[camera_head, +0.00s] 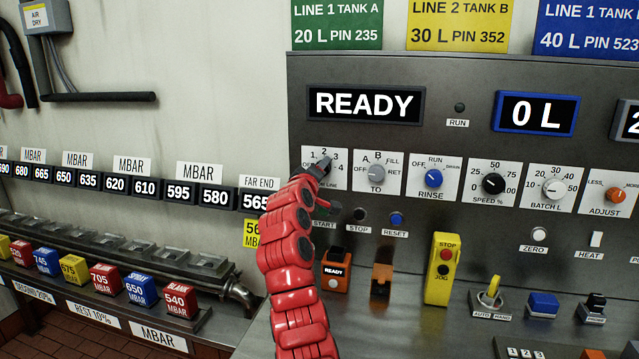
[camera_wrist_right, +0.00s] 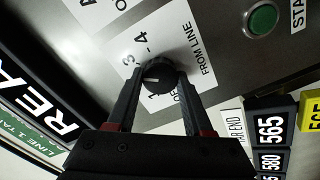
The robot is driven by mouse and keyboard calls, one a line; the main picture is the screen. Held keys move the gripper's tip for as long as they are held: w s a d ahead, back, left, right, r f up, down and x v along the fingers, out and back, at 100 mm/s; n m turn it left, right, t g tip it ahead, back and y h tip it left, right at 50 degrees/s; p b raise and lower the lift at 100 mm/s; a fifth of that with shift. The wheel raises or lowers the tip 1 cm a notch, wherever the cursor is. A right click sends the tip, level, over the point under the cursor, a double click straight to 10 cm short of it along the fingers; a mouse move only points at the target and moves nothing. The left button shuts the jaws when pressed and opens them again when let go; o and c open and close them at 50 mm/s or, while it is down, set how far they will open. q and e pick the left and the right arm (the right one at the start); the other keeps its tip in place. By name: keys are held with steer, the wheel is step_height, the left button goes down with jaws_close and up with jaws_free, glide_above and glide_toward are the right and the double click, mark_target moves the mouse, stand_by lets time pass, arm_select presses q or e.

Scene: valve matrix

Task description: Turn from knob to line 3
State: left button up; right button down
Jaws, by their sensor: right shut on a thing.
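The from knob (camera_wrist_right: 157,75) is a round black knob on a white label plate (camera_wrist_right: 180,45) marked "FROM LINE". In the right wrist view my right gripper (camera_wrist_right: 159,80) has a finger on each side of the knob and is shut on it. The knob's white mark points left in that view, roughly to the plate's top; the numeral there is hidden. The 3 and 4 show beside the knob. My left gripper is not in view.
The TO knob (camera_head: 376,172) and blue RINSE knob (camera_head: 433,178) sit close to the right. Below are START, STOP and RESET buttons (camera_head: 396,219), and a yellow STOP/JOG box (camera_head: 442,268) stands out. The display (camera_head: 365,104) reads READY.

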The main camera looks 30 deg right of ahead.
steer(key=shift+f+m+b, duration=0.1)
steer(key=shift+m+b, duration=0.75)
steer(key=shift+m, duration=0.05)
steer(key=shift+c, duration=1.5)
jaws_free()
steer(key=v, duration=1.7)
steer(key=shift+s+b, duration=0.2)
steer(key=shift+b, duration=0.25)
steer(key=shift+a, duration=0.15)
